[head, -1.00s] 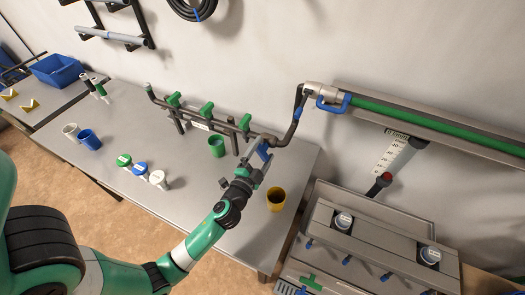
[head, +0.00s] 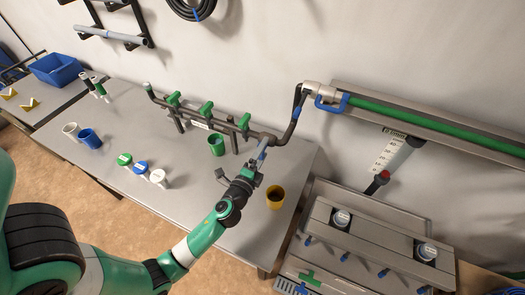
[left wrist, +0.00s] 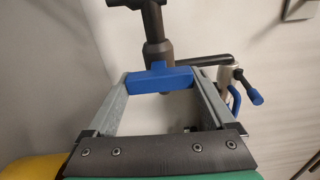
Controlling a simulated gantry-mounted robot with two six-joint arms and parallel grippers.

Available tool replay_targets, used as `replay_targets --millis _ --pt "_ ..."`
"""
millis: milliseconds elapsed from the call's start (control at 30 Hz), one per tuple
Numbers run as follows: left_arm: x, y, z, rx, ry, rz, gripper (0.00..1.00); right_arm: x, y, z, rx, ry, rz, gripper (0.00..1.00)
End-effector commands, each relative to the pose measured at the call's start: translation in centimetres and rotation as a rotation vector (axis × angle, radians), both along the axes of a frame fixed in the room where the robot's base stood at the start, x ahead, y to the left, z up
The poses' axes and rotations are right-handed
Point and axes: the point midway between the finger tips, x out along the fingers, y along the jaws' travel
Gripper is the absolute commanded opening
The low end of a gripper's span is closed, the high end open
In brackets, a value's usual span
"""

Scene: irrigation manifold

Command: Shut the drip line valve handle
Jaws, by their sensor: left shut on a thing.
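The dark pipe manifold (head: 228,126) stands along the back of the table. At its right end is a valve with a blue handle (head: 263,153). My left gripper (head: 258,161) reaches up to this handle from the front. In the left wrist view the blue handle (left wrist: 158,77) lies crosswise between the two grey fingers, which are shut on its ends. The dark valve body (left wrist: 157,50) is right behind it. The fingers partly hide the handle in the head view. My right gripper is not in view.
Green handles (head: 206,108) sit along the manifold to the left. Another blue handle (head: 331,103) is on the wall pipe at the right.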

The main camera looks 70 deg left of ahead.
Motion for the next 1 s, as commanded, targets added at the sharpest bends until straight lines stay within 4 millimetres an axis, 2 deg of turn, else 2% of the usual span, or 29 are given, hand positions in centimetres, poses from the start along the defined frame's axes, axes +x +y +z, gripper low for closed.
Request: replay_targets --millis 400,433,500,767,867,1000 --pt "0.0 0.1 0.1 0.013 0.01 0.002 0.33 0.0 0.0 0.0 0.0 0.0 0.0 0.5" --pt "0.0 0.1 0.1 0.013 0.01 0.002 0.92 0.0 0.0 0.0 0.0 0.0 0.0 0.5" --pt "0.0 0.1 0.1 0.012 0.009 0.002 1.0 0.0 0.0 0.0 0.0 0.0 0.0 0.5" --pt "-0.2 -0.1 0.0 0.009 0.008 0.001 1.0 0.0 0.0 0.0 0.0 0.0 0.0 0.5" --pt "-0.9 -0.9 -0.2 0.008 0.008 -0.001 1.0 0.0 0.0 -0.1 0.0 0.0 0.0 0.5" --pt "-3.1 -2.8 -0.3 0.009 0.011 -0.002 1.0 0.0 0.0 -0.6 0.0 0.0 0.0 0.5"
